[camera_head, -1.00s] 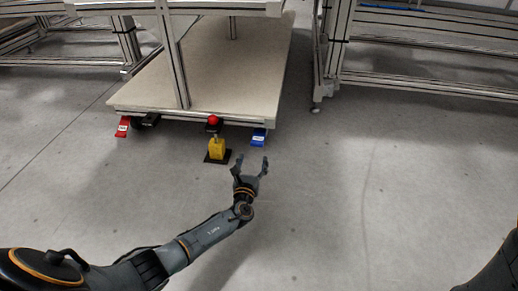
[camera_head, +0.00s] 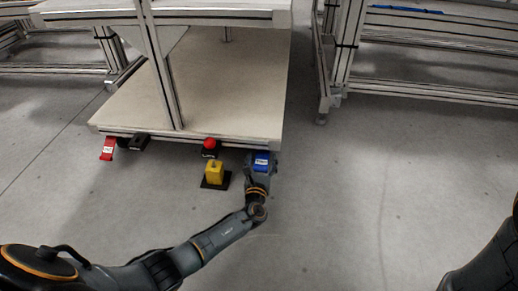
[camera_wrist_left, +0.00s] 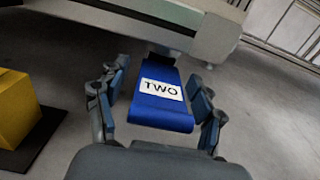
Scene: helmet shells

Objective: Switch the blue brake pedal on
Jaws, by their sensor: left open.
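The blue brake pedal (camera_head: 262,162) juts out from the front right underside of the cart (camera_head: 230,100). In the left wrist view the pedal (camera_wrist_left: 163,98) carries a white label reading "TWO". My left gripper (camera_head: 262,165) is at the pedal. In the left wrist view its open fingers (camera_wrist_left: 160,110) stand on either side of the pedal, with gaps between. My right gripper is out of view.
A yellow block (camera_head: 214,172) on a black base stands left of my left gripper, near a red button (camera_head: 209,143). A red pedal (camera_head: 108,149) is at the cart's left corner. Open floor lies at the right.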

